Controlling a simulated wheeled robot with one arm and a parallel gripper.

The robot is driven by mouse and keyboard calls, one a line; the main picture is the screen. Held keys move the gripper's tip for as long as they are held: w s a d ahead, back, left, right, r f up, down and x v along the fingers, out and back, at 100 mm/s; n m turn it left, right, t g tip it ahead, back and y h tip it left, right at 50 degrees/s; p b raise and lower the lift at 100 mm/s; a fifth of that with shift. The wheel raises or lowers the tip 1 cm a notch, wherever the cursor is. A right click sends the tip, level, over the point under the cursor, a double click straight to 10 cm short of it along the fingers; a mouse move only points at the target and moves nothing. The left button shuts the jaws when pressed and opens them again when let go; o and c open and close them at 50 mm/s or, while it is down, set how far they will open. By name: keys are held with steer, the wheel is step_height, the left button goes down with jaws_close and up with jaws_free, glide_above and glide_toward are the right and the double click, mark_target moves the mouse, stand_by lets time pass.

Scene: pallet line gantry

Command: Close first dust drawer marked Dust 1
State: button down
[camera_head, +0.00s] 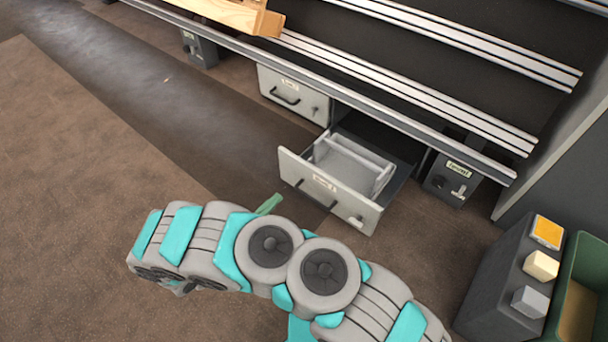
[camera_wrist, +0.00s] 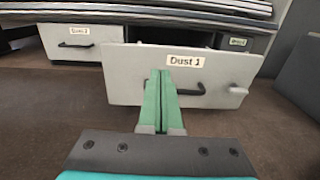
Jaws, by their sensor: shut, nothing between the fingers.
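The drawer marked Dust 1 (camera_head: 325,190) is pulled out from under the line in the head view, with its open top showing a light grey bin inside. Its grey front (camera_wrist: 130,84) faces me in the wrist view, with a label, a black bar handle and a round knob at the right. My gripper (camera_wrist: 160,75) is shut and empty, its green fingers pointing at the drawer front and covering the left part of the handle. In the head view the green fingertip (camera_head: 270,203) shows just in front of the drawer's lower left. I cannot tell whether it touches.
A second drawer (camera_head: 293,92) to the left is shut. A dark box with a label (camera_head: 452,178) stands right of the open drawer. A dark button console (camera_head: 510,275) and a green bin (camera_head: 585,290) stand at the right. The floor at left is clear.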

glide_toward(308, 169)
steer(key=shift+y, duration=0.3)
steer(key=b+x, duration=0.1)
steer(key=x, duration=0.6)
steer(key=shift+r, duration=0.15)
steer(key=shift+d, duration=0.1)
